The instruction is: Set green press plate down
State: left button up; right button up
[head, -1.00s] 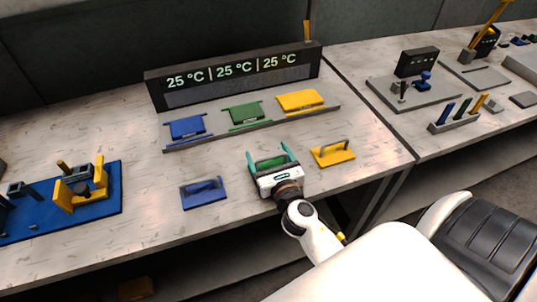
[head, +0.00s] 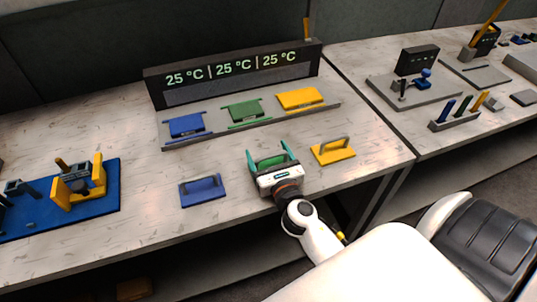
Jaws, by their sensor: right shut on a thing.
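The green press plate (head: 269,161) is at the front middle of the workbench, mostly hidden behind my right gripper. My right gripper (head: 270,152) has its two teal fingers on either side of the plate and is shut on it. The plate is at or just above the bench top; I cannot tell if it touches. A blue press plate (head: 203,192) with a handle lies to its left, and a yellow press plate (head: 333,152) with a handle lies to its right. My left gripper is not in view.
Behind, a grey rail holds blue (head: 187,125), green (head: 246,112) and yellow (head: 300,98) pieces below a display (head: 235,72) reading 25 °C three times. A blue base (head: 95,207) with a yellow fixture stands at left. Bare bench lies between the front plates and the rail.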

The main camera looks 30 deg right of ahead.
aim_at(268, 161)
jog(key=shift+s+a+f+b, duration=0.1)
jog(key=shift+s+f+b, duration=0.05)
jog(key=shift+f, duration=0.35)
jog(key=shift+s+a+f+b, duration=0.1)
jog(key=shift+f+b, duration=0.05)
jog(key=shift+f, duration=0.3)
jog(key=o, duration=1.3)
jog(key=shift+o, duration=0.2)
jog(key=shift+f, duration=0.1)
notch_tip(268, 161, up, 10)
jog(key=p, duration=0.9)
jog(key=s+a+f+y+b, duration=0.1)
jog(key=s+a+b, duration=0.1)
jog(key=b, duration=0.1)
jog(key=s+a+f+n+y+b, duration=0.1)
jog(key=s+a+f+b, duration=0.1)
jog(key=s+a+b, duration=0.1)
jog(key=s+a+f+n+y+b, duration=0.1)
jog(key=s+a+b, duration=0.1)
jog(key=a+b, duration=0.1)
jog(key=shift+s+f, duration=0.25)
jog(key=shift+s, duration=0.15)
jog(key=shift+s+r, duration=0.15)
jog(key=shift+s+a+f+n+y+b, duration=0.25)
jog(key=shift+s+a+y+b, duration=0.25)
jog(key=shift+s+a+b, duration=0.25)
